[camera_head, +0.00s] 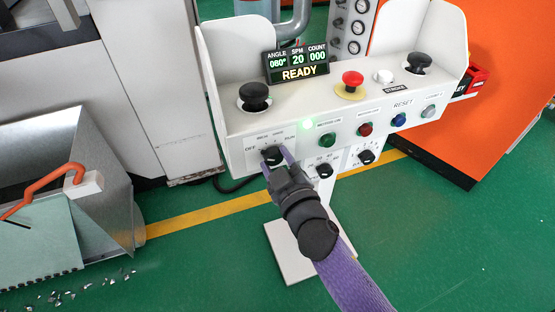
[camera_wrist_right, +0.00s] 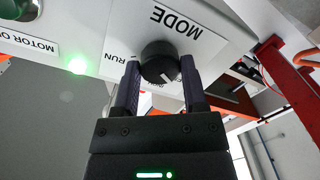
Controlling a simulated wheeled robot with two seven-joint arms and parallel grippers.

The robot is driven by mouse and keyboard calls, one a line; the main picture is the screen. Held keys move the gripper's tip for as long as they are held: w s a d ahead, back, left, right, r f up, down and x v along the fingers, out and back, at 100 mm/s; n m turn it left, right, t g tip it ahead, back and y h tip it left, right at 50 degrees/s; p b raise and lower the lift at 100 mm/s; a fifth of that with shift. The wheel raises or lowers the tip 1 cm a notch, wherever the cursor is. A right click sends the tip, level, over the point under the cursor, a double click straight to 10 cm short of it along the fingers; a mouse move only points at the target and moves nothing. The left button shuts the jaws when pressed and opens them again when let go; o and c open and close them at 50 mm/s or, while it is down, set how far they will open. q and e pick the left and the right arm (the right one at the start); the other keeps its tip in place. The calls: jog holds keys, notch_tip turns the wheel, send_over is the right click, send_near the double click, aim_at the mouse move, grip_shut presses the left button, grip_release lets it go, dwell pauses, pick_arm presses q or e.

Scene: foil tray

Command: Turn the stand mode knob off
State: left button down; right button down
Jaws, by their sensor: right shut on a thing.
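The black mode knob (camera_head: 271,154) sits on the front face of the white control stand, at its left end, with OFF to its left and RUN to its right in the head view. In the right wrist view the knob (camera_wrist_right: 158,60) is between the fingers, under upside-down MODE lettering. A pale mark shows on its lower side there; which label it points to I cannot tell. My right gripper (camera_head: 277,164) is shut on the knob, one finger on each side; it also shows in the wrist view (camera_wrist_right: 160,80). My left gripper is not in view.
The stand (camera_head: 315,102) carries two black mushroom buttons, a red emergency button (camera_head: 352,80) and a display (camera_head: 297,64) reading READY. Other selector knobs (camera_head: 324,171) are below right. A metal bin (camera_head: 75,150) stands left.

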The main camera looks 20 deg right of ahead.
dwell(0.3)
jog(key=shift+c, duration=0.7)
grip_release()
jog(key=shift+s, duration=0.35)
jog(key=s+p, duration=0.2)
jog(key=s, duration=0.7)
jog(key=shift+d, duration=0.3)
jog(key=shift+s, duration=0.1)
jog(key=shift+s, duration=0.1)
